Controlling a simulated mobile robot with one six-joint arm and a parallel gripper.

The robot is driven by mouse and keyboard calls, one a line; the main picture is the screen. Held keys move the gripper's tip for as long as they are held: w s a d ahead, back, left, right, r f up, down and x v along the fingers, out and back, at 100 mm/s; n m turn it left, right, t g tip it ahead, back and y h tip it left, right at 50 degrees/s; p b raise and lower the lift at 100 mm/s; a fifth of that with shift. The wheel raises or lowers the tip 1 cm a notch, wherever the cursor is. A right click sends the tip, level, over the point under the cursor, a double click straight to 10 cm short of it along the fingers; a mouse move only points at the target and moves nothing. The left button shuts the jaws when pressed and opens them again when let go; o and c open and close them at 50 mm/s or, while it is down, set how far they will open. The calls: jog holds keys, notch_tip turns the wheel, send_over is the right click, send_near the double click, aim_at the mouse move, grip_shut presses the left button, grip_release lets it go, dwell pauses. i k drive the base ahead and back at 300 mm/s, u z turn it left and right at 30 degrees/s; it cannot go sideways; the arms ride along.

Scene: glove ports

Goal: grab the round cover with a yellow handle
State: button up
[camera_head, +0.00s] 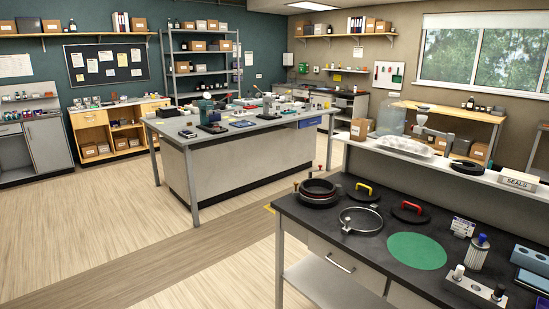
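The round cover with a yellow handle (365,196) is a dark disc lying on the black worktop (330,253) of the near bench at the right. Its yellow handle stands up from the top. A similar dark round cover with a red handle (411,215) lies to its right. A metal clamp ring (361,220) lies in front of the yellow-handled cover, and a stack of dark rings (318,193) is to its left. My gripper does not show in this view.
A green disc (416,251) lies on the worktop in front of the red-handled cover. A filter cartridge (478,252) and a metal block (475,289) stand at right. A raised shelf (438,165) with a SEALS box (519,181) runs behind. Open floor (150,235) lies left.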

aim_at(360, 192)
jog(key=u, duration=0.3)
jog(key=i, duration=1.2)
jog(key=u, duration=0.75)
jog(key=i, duration=1.5)
jog(key=u, duration=0.15)
